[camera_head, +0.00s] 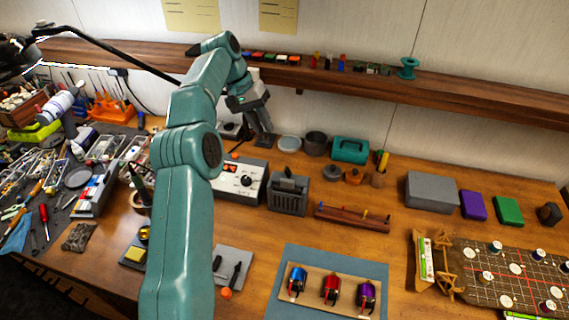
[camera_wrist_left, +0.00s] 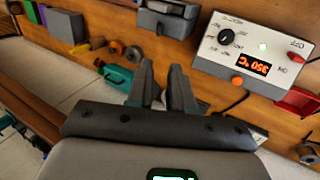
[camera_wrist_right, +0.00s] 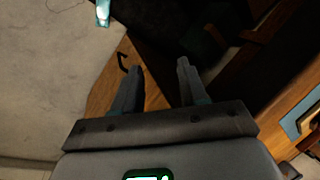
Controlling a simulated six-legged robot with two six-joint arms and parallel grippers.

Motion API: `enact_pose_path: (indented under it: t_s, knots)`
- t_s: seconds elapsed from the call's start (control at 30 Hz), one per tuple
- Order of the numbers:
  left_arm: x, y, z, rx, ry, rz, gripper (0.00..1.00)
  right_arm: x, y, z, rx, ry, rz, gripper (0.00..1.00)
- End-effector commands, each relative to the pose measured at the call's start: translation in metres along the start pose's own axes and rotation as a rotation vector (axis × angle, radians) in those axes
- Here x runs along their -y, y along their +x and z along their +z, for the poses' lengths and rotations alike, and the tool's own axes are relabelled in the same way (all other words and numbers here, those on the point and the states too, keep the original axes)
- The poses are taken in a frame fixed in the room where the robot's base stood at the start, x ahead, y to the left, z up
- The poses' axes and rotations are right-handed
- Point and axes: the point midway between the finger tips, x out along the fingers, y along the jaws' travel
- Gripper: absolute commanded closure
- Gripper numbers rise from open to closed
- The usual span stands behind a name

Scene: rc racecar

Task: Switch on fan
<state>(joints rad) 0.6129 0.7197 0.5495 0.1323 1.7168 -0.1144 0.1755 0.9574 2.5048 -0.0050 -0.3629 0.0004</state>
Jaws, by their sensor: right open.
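I cannot pick out a fan for certain in any view. A dark and white item (camera_head: 231,130) at the back, behind my left arm, is mostly hidden. My left gripper (camera_head: 266,141) hangs fingers down over the back of the bench, behind the soldering station (camera_head: 247,182). In the left wrist view its fingers (camera_wrist_left: 162,66) are a little apart with nothing between them. That view shows the station (camera_wrist_left: 285,45) with a knob, a lit display reading 350 °C and a green light. My right gripper (camera_wrist_right: 160,66) is open and empty, seen only in its wrist view.
A wooden shelf (camera_head: 330,80) runs above the bench. Tools crowd the left side. Three motors (camera_head: 331,289) sit in front.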

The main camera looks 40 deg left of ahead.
Motion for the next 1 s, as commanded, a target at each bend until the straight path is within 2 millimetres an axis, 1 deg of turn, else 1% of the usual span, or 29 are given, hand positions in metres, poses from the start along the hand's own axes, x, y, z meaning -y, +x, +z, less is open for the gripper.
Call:
enact_pose_path:
  t_s: [0.13, 0.27, 0.5, 0.63, 0.7, 0.83, 1.0]
  knots:
    - [-0.001, 0.014, 0.004, 0.005, 0.001, 0.0, 0.79, 0.0, 0.0, 0.0, 0.0, 0.0, 0.0, 0.57]
    - [-0.001, 0.04, 0.004, 0.007, 0.001, 0.0, 0.79, 0.0, 0.0, 0.0, 0.0, 0.001, 0.0, 0.57]
    - [-0.001, 0.098, 0.002, 0.008, 0.001, 0.001, 0.79, 0.0, 0.0, 0.0, 0.0, 0.0, 0.0, 0.57]
    - [-0.001, 0.123, 0.001, 0.008, 0.0, 0.001, 0.79, 0.0, 0.0, 0.0, 0.0, 0.0, 0.0, 0.57]
    - [0.001, 0.137, 0.0, 0.005, 0.001, 0.001, 0.79, -0.003, 0.009, 0.0, 0.0, 0.0, 0.0, 0.57]
    - [0.0, 0.146, 0.0, 0.004, 0.001, 0.0, 0.79, -0.005, 0.013, 0.0, 0.0, 0.001, 0.0, 0.57]
    - [0.0, 0.148, 0.0, 0.004, 0.001, 0.0, 0.79, -0.005, 0.013, 0.0, 0.0, 0.0, 0.0, 0.57]
